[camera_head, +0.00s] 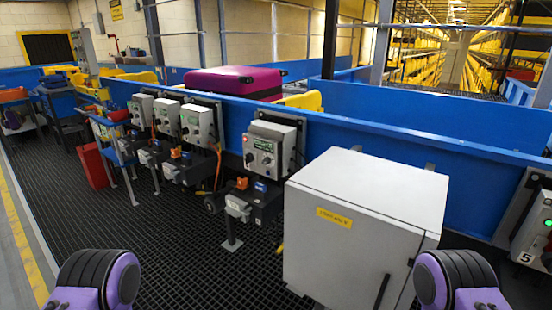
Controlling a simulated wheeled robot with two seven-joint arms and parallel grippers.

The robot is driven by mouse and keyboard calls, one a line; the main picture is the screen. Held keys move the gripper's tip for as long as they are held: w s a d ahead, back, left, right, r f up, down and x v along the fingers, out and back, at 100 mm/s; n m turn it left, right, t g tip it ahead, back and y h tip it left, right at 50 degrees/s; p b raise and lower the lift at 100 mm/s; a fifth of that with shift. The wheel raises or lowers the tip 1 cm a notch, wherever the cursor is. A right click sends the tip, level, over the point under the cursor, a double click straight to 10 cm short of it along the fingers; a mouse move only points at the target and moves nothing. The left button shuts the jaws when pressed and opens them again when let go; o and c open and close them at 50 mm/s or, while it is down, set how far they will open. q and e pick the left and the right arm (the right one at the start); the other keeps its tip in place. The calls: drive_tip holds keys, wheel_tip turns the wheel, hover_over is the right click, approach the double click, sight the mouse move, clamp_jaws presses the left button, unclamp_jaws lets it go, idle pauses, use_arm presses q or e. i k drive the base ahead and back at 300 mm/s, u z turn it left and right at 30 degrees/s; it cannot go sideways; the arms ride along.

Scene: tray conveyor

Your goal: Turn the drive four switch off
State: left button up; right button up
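A row of grey drive control boxes is fixed along the blue conveyor side. The nearest one in the middle (269,148) has a small green display, a red button at its upper left and dark knobs. No number on it is readable, and its switch position is too small to tell. Three more boxes stand farther left, including one at the near end of that group (198,124). At the right edge, a box marked 5 (533,228) has a lit green button. Only purple and black parts of my arms show at the bottom corners; neither gripper is in view.
A large light-grey cabinet (355,205) with a yellow label stands close in front, right of centre. Motor units (252,201) hang below the boxes. A magenta suitcase (232,83) lies on the conveyor. The dark grated floor (165,255) is clear at left; a red bin (92,166) stands farther back.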

sight(250, 158)
drive_tip(key=u, duration=1.5)
drive_tip(key=i, duration=1.85)
drive_tip(key=z, duration=2.4)
